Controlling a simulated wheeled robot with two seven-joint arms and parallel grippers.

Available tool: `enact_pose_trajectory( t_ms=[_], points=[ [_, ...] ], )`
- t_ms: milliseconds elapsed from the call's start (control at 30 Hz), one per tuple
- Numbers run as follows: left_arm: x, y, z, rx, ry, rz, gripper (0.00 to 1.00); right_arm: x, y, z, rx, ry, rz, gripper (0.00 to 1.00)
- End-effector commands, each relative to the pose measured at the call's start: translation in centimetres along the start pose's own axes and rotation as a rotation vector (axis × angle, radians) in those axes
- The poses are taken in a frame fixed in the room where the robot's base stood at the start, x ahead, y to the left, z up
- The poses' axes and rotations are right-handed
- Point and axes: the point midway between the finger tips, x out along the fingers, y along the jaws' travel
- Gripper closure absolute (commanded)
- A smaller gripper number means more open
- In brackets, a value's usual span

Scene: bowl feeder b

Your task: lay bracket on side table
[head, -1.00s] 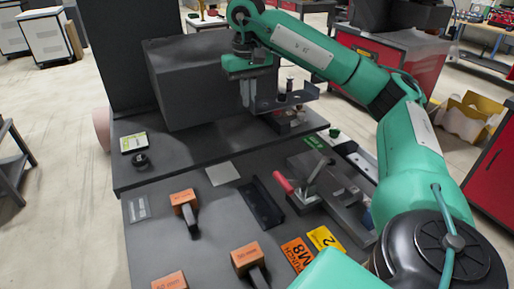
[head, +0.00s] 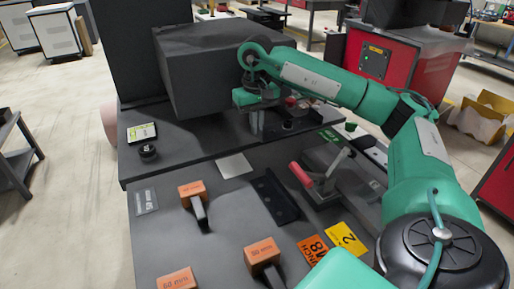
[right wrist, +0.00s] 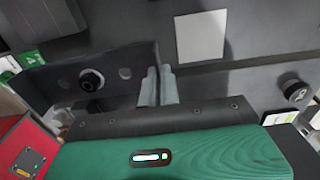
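My right gripper (head: 257,124) is over the right part of the raised dark shelf, in front of the big dark box. Its fingers (right wrist: 157,88) are shut on the end of a dark bracket (head: 291,126), which sticks out to the right. In the right wrist view the bracket (right wrist: 118,73) shows a flat plate with a black knob or bolt and round holes. Whether it touches the shelf I cannot tell. A similar dark angle piece with holes (head: 274,199) lies on the bench. A grey table (head: 14,152) stands at the left edge. My left gripper is not in view.
The dark box (head: 205,75) stands on the shelf (head: 185,160). A red-handled clamp fixture (head: 315,182), orange-headed tools (head: 192,189), a pale square (head: 234,166) and orange and yellow cards (head: 347,238) are on the bench. Floor is free at left.

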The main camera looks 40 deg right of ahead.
Motion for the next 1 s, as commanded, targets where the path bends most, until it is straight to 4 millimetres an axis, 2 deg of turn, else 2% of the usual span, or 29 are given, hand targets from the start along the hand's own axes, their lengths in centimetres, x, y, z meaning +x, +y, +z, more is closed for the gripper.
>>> enact_pose_trajectory(
  t_ms=[100, 333, 600, 1000],
  points=[
    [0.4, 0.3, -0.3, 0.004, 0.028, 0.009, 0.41, 1.8, 0.0, 0.0, 0.0, 0.0, 0.001, 1.0],
    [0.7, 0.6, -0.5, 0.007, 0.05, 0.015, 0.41, 3.2, 0.0, 0.0, 0.001, 0.001, 0.001, 1.0],
    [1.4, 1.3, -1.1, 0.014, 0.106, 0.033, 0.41, 6.7, 0.0, 0.0, 0.001, 0.0, 0.001, 1.0],
    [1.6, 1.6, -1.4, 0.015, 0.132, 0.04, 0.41, 7.1, 0.0, 0.0, 0.0, 0.002, 0.0, 1.0]
  ],
)
